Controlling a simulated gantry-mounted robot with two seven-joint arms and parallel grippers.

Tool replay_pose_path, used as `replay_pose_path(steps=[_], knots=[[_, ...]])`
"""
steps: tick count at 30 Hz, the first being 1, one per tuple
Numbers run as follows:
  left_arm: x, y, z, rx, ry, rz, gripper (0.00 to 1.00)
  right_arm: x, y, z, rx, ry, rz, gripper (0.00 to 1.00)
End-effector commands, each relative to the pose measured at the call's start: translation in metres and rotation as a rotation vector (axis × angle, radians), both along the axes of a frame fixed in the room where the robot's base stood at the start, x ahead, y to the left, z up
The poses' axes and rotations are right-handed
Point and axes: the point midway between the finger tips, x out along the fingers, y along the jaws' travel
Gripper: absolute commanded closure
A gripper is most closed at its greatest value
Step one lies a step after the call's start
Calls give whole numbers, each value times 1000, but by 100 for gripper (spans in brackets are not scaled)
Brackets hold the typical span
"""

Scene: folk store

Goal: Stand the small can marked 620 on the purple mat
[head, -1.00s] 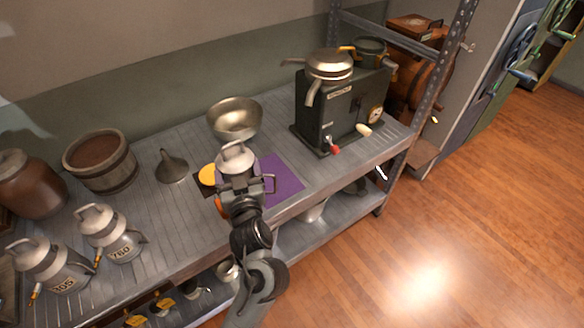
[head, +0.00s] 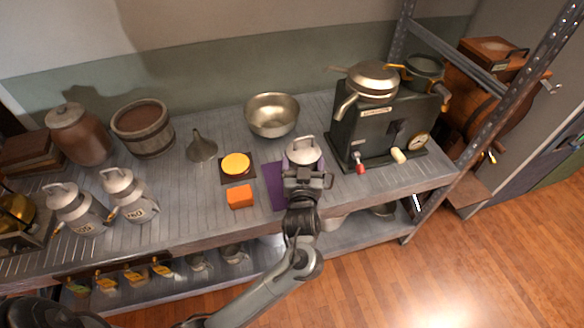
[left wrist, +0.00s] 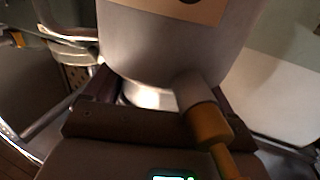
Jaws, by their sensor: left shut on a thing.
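A small grey metal can (head: 303,151) with a top handle is held upright by my left gripper (head: 308,178). In the left wrist view the can (left wrist: 170,40) shows a tan label, cut off, and a spout with an orange-brown end; its number is not readable. The gripper (left wrist: 150,118) is shut on it. The purple mat (head: 274,186) lies under the can and gripper, which hide much of it. I cannot tell whether the can's base touches the mat. My right gripper is not in view.
A yellow disc (head: 236,164) on a dark square and an orange block (head: 240,196) lie left of the mat. A metal bowl (head: 272,116) stands behind, a dark machine (head: 385,130) to the right. Two similar cans (head: 77,207) (head: 129,194) stand at left.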

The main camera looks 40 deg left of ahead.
Motion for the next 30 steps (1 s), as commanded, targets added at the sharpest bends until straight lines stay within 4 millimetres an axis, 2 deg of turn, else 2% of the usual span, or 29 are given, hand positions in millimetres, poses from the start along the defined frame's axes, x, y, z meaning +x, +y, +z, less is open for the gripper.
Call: replay_pose_path(steps=[3, 6, 12, 19, 27, 30], knots=[[6, 23, -14, 5, -4, 0, 98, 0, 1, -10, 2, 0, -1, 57], [11, 38, -23, 4, -3, -1, 98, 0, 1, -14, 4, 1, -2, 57], [16, 56, -33, 1, -5, -2, 98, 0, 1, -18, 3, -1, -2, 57], [17, 60, -39, 0, -5, -2, 98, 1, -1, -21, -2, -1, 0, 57], [17, 59, -71, 1, -3, -2, 98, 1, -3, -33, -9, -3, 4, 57], [17, 59, -75, 0, -5, -2, 98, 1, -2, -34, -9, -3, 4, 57]])
